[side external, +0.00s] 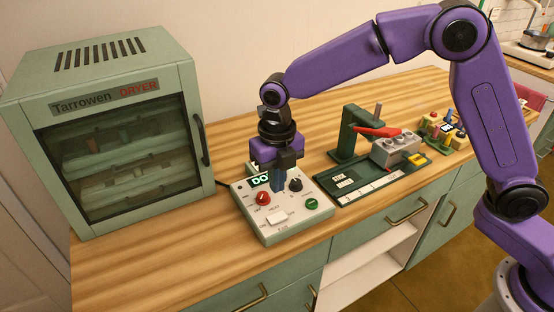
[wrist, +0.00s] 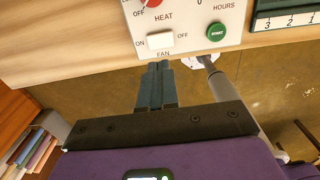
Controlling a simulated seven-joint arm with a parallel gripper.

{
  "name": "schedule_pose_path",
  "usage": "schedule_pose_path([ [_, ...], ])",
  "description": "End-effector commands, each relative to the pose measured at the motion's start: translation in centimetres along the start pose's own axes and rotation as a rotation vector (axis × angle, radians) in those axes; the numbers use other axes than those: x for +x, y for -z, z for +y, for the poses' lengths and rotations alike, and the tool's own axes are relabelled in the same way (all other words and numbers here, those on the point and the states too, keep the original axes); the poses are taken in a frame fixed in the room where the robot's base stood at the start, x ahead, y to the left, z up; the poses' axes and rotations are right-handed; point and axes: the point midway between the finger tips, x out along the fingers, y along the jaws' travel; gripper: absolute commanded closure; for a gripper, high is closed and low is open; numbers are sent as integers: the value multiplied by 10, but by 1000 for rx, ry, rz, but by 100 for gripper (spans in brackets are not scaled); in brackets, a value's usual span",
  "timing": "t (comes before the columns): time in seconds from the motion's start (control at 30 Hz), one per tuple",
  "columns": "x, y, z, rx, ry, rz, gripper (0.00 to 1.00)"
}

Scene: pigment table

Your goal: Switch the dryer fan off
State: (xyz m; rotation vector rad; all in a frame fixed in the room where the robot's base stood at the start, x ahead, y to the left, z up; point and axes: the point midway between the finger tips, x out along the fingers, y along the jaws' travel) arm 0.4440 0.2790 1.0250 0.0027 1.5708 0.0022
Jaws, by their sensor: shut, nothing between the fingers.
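The dryer (side external: 48,135) is a pale green cabinet with a glass door, shut, at the left of the side view. Its control box (side external: 250,222) lies on the worktop right of it. The white fan switch (side external: 277,217) is on the box's front part; in the wrist view the fan switch (wrist: 160,40) has ON at its left and OFF at its right. I cannot tell which side is pressed. My gripper (side external: 277,188) is shut and empty, pointing down over the box. In the wrist view its fingertips (wrist: 157,66) appear just below the switch; contact is not visible.
The box also carries a red heat knob (side external: 263,198), a black hours knob (side external: 295,185) and a green start button (side external: 312,204). A green press with a red lever (side external: 376,131) and a grey block (side external: 396,151) stand to the right. The worktop's front left is clear.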

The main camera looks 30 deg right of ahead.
Motion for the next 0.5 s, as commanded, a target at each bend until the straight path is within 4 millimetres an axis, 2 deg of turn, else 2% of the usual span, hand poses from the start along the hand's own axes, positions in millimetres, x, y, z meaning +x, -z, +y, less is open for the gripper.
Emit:
schedule_pose_path([
  [0.03,-11,0,1,0,-3,-4,100],
  [0.2,-38,0,0,0,-2,-2,100],
  [0.5,-55,0,0,-1,0,0,100],
])
